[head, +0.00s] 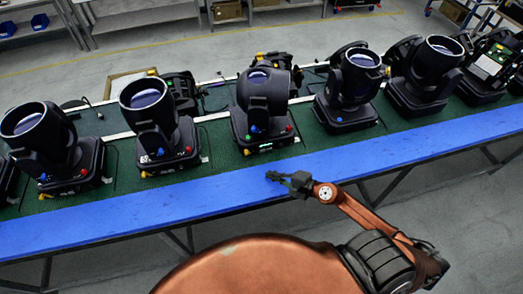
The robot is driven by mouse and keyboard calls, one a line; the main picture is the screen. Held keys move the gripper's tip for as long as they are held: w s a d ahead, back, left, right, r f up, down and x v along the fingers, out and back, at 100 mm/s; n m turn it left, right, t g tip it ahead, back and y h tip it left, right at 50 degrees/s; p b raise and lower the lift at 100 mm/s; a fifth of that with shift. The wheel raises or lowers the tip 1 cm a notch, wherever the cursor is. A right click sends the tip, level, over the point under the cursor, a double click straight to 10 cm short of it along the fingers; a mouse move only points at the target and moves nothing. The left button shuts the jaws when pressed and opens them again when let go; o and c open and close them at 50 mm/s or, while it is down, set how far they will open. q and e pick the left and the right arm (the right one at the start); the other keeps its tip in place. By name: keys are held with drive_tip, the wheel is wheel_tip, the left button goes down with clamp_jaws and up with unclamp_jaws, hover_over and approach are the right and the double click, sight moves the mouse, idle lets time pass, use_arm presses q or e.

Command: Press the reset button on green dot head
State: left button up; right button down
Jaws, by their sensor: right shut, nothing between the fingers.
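Several black moving-head lights stand in a row on the green-topped bench. The middle head (264,95) has a blue dot on its front, a red spot at its right and small green marks low on its base. The reset buttons cannot be made out clearly. My right gripper (272,177) is shut and empty, over the blue front strip, in front of and below the middle head, apart from it. My left gripper is not in view.
The blue strip (120,210) runs along the bench's front edge. Neighbouring heads stand close on both sides: one with a yellow dot (150,105) at left, another (352,82) at right. Shelving (140,14) stands behind, across open floor.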

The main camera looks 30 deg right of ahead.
sight(267, 165)
drive_tip(key=shift+w+d, duration=0.1)
drive_tip(key=shift+w, duration=0.2)
drive_tip(key=w, duration=0.2)
drive_tip(key=w+d, duration=0.1)
drive_tip(key=w, duration=0.3)
drive_tip(key=shift+w+d+f, duration=0.1)
drive_tip(key=shift+d, duration=0.15)
drive_tip(key=shift+w, duration=0.35)
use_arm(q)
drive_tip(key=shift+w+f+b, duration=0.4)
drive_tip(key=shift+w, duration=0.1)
use_arm(e)
drive_tip(key=shift+w+d, duration=0.25)
drive_tip(key=shift+w, duration=0.3)
use_arm(q)
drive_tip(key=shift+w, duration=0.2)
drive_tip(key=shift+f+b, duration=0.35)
drive_tip(key=shift+b, duration=0.05)
use_arm(e)
drive_tip(key=shift+w, duration=0.45)
